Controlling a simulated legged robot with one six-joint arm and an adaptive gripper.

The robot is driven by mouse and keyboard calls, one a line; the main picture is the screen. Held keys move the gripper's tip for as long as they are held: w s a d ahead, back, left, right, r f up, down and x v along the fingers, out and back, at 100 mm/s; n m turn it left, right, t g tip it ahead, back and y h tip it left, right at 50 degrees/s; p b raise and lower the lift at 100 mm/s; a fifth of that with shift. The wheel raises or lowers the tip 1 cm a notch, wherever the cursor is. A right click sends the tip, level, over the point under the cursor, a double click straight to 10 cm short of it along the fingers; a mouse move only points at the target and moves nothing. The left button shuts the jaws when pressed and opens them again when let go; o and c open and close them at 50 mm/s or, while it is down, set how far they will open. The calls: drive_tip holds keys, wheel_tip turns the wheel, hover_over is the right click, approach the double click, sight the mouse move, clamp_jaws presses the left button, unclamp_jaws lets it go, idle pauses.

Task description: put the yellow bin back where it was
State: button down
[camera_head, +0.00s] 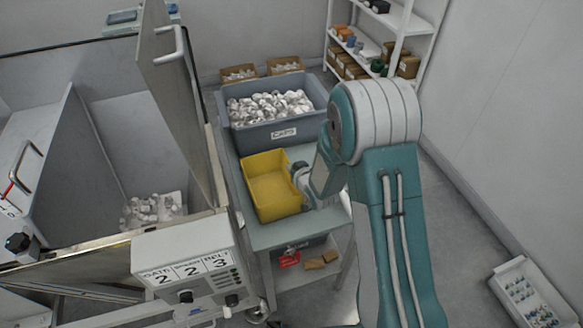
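The yellow bin (263,168) stands upright on the top shelf of the grey-green cart (268,234), in front of the large grey tub. Its inside looks empty. My gripper (299,178) is at the bin's right wall, low and close against it. My own arm covers part of it, and its fingers are too small and hidden to tell whether they are closed on the rim.
The grey tub (283,133), labelled CAPS, holds many white caps. An open machine door (175,95) stands upright left of the cart. White caps lie in the machine chamber (152,208). Shelving (398,40) is at the back, and a tray (529,292) is at lower right.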

drive_tip(key=c, duration=0.8)
unclamp_jaws()
drive_tip(key=shift+d+f, duration=0.1)
